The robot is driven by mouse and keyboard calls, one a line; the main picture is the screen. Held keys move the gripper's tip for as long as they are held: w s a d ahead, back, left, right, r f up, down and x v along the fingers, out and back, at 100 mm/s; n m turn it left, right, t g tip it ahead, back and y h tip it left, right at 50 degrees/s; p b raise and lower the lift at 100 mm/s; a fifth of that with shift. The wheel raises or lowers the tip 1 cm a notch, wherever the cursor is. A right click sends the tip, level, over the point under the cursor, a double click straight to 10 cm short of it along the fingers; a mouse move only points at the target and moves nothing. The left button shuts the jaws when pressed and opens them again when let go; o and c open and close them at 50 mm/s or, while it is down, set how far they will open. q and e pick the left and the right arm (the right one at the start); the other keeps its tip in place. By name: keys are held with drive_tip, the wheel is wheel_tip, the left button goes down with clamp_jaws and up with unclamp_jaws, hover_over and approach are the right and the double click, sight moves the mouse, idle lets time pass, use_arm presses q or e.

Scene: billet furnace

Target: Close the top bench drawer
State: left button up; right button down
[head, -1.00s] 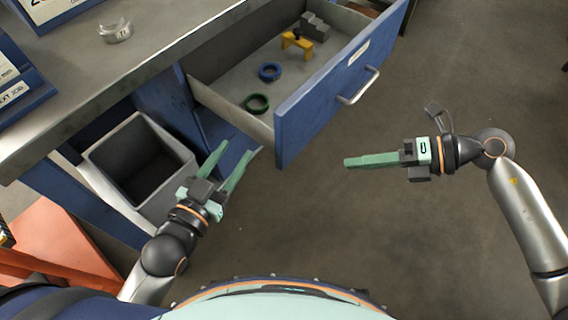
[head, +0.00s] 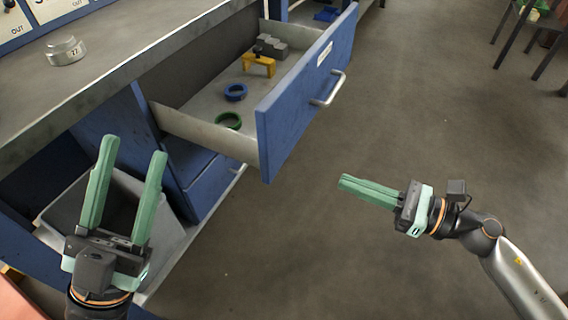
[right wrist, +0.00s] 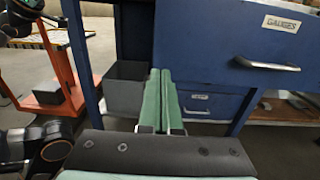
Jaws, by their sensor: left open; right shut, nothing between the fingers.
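The top bench drawer (head: 300,107) is pulled well out, with a blue front and a metal bar handle (head: 328,89). Its front, labelled GAUGES, also shows in the right wrist view (right wrist: 221,45). Inside lie a green ring (head: 228,121), a blue ring (head: 235,92), a yellow piece (head: 259,65) and grey blocks (head: 272,46). My right gripper (head: 342,183) is shut and empty, in front of and below the drawer front, apart from it. In its own wrist view its fingers (right wrist: 159,98) are together. My left gripper (head: 132,146) is open and empty, left of the drawer, near the bench edge.
A grey bin (head: 122,190) stands under the bench behind my left gripper. A lower drawer (head: 213,188) looks shut or nearly so. The floor right of the drawer is clear.

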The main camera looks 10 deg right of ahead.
sight(272, 155)
use_arm(q)
drive_tip(key=shift+a+r+p, duration=0.1)
drive_tip(key=shift+r+p, duration=0.65)
drive_tip(key=shift+r, duration=0.05)
use_arm(e)
drive_tip(key=x, duration=1.3)
